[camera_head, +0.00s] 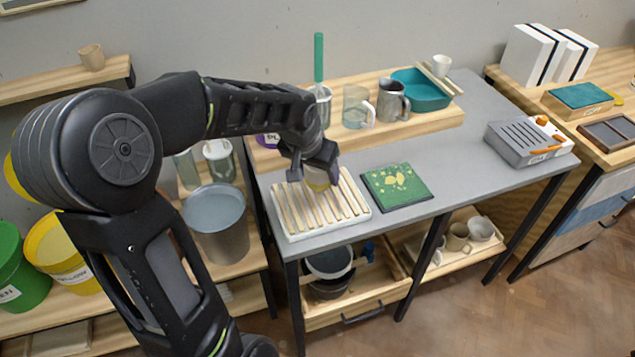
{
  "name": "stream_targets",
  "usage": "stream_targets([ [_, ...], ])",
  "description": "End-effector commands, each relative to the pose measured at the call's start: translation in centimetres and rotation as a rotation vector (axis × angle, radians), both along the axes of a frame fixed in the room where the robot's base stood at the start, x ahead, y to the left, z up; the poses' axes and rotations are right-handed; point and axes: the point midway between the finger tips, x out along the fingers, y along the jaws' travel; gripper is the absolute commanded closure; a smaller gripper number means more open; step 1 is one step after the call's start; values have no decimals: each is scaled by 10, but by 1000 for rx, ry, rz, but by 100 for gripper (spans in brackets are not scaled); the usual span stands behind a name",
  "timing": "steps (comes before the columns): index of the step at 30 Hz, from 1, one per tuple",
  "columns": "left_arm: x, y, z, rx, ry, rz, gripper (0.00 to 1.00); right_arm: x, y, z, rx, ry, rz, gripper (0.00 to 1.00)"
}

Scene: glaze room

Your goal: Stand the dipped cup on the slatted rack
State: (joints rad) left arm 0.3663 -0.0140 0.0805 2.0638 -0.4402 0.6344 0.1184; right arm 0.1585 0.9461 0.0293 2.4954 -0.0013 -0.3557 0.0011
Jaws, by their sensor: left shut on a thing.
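The slatted rack (299,213), with pale wooden slats on a white base, lies at the front left of the grey bench. My left gripper (318,178) is over the rack's back part, pointing down. It is shut on a small yellowish cup (317,185), which shows only partly below the fingers. The gripper hides much of the cup, and I cannot tell whether its base touches the slats. My right gripper is not in view.
A green patterned tile (397,187) lies just right of the rack. Behind, a wooden riser (432,119) holds a glass jug (357,107), a metal pitcher (392,102) and a teal basin (421,90). A grey slotted box (527,141) stands at the bench's right end.

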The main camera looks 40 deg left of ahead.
Motion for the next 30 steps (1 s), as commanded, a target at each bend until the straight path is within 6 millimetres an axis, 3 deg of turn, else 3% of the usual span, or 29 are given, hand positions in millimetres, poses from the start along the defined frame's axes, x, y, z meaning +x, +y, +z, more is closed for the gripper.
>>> stream_targets([
  [8,0,0,-1,0,-1,1,84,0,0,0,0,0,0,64],
  [17,0,0,-36,-1,0,1,84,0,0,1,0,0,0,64],
  [29,0,0,-42,0,-2,1,84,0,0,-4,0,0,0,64],
  [30,0,0,-40,0,-1,1,35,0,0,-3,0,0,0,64],
])
